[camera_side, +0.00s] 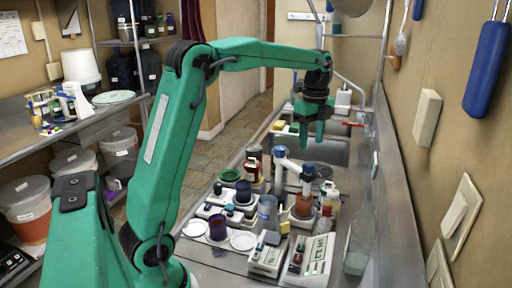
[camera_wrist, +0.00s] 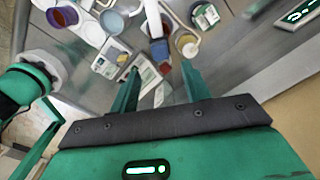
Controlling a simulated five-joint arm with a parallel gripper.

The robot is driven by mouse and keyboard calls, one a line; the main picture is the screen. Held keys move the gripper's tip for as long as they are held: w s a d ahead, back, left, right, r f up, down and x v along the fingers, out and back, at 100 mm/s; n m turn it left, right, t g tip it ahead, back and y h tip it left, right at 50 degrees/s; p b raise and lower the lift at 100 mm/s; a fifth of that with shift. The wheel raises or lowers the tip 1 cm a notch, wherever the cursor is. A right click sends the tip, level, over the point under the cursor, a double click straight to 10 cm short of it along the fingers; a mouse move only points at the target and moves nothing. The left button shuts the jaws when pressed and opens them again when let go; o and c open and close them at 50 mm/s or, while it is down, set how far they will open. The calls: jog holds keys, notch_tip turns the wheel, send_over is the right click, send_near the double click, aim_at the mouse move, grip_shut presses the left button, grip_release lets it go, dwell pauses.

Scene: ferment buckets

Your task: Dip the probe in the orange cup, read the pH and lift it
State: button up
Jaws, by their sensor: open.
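My gripper (camera_side: 311,140) is open and empty, held pointing down above and behind the cups. In the wrist view its two fingers (camera_wrist: 160,66) stand apart with nothing between them. The orange cup (camera_side: 303,206) stands on the counter, below my gripper. A white probe arm with blue ends (camera_side: 290,163) reaches over the orange cup. Its blue end (camera_side: 308,173) is above the cup; I cannot tell whether the probe tip is inside. A meter (camera_side: 309,260) lies in front; its reading is illegible.
A second device (camera_side: 268,254) lies in front. The wall bounds the right side.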

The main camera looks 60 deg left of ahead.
aim_at(309, 164)
jog(key=shift+f, duration=3.9)
grip_shut()
